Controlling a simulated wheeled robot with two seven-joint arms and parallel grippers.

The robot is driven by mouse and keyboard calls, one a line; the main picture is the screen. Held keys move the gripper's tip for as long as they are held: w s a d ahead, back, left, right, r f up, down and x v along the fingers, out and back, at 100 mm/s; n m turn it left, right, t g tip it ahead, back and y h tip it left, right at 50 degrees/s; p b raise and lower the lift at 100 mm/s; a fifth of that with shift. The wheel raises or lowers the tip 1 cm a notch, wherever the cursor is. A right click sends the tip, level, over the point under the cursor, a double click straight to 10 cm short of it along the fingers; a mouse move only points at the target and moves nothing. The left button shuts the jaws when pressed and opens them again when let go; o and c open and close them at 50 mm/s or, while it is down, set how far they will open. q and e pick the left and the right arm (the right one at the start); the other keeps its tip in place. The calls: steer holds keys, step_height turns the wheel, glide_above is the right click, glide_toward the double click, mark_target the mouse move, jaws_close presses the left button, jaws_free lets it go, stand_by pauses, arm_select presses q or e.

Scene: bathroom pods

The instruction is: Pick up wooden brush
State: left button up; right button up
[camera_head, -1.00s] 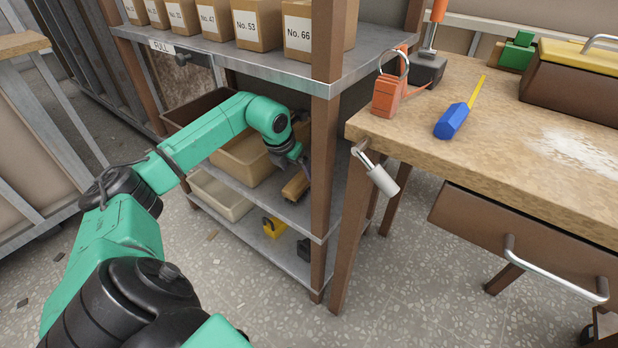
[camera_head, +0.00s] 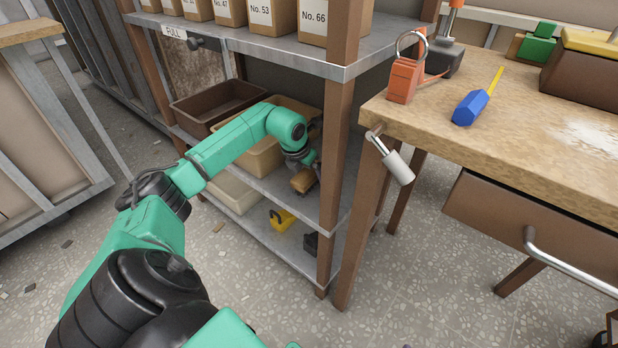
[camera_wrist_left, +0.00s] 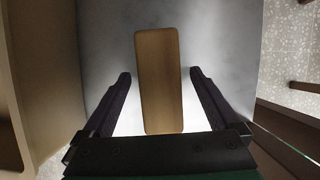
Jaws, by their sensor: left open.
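The wooden brush (camera_head: 302,181) lies on the middle shelf of the rack, beside the tan bin. In the left wrist view the brush (camera_wrist_left: 159,85) shows as a plain rounded wooden block; no bristles are visible. My left gripper (camera_wrist_left: 160,74) is open, with one finger on each side of the brush. A gap shows between each finger and the wood, so it does not grip it. In the head view the left gripper (camera_head: 308,161) is at the brush and partly covers it. My right gripper is not in view.
The rack post (camera_head: 337,170) stands close to the right of the gripper. A tan bin (camera_head: 262,158) is to the left, and the top shelf (camera_head: 290,58) with boxes is above. A yellow object (camera_head: 282,219) lies on the lower shelf. The workbench (camera_head: 500,130) stands at right.

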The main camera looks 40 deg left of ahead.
arm_select(q)
jaws_close()
stand_by(0.3)
steer(key=shift+r, duration=0.1)
